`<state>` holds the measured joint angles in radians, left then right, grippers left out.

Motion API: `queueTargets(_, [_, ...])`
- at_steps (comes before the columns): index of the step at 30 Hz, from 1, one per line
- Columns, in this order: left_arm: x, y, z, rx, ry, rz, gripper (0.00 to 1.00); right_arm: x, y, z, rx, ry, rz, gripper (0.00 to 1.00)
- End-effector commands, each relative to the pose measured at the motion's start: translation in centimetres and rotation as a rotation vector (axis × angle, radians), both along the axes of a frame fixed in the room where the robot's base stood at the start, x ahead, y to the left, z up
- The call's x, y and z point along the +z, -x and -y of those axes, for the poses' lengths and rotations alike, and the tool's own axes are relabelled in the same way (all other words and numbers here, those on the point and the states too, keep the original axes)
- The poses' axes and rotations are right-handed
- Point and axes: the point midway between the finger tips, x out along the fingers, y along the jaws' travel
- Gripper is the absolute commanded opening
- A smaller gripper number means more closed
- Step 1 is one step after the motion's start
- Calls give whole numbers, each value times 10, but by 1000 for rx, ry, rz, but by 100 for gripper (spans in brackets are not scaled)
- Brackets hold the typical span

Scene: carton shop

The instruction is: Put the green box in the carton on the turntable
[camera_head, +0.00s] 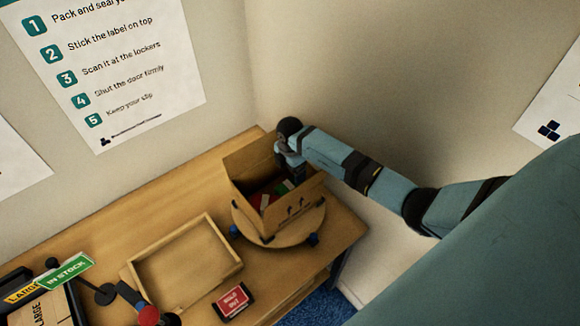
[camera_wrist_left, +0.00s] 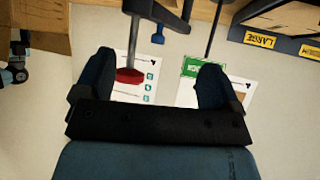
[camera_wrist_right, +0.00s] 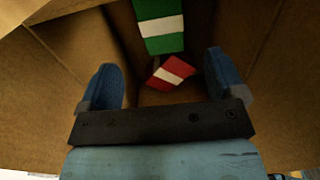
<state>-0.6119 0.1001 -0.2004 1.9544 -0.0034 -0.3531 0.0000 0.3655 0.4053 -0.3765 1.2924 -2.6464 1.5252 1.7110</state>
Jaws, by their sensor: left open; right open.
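The open carton (camera_head: 293,213) stands on the round turntable (camera_head: 270,240) at the back right of the table. My right gripper (camera_head: 290,163) reaches down into the carton. In the right wrist view the right gripper (camera_wrist_right: 160,62) is open, with nothing between its fingers. The green box (camera_wrist_right: 160,25), with a white band, lies inside the carton beyond the fingertips, apart from them. A red box (camera_wrist_right: 170,72) with a white band lies tilted in the carton close to it. My left gripper (camera_wrist_left: 163,68) is open and empty in the left wrist view; the head view does not show it.
An empty shallow tray (camera_head: 182,262) lies left of the turntable. A green "IN STOCK" sign (camera_head: 68,271), "LARGE" cartons and a red-knobbed item (camera_head: 148,316) crowd the left. Walls stand close behind.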

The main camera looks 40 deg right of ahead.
Motion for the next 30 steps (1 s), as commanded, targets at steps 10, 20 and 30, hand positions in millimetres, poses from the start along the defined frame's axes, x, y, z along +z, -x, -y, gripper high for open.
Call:
queueTargets(10, [0, 4, -2, -4, -5, -4, 89, 56, -1, 0, 1, 1, 2, 89])
queueTargets(20, [2, 5, -1, -6, -2, 0, 89, 61, 0, 0, 1, 1, 0, 89])
queueTargets(30, [1, 5, -1, -6, -3, -4, 89, 61, 0, -2, 5, -7, 5, 89])
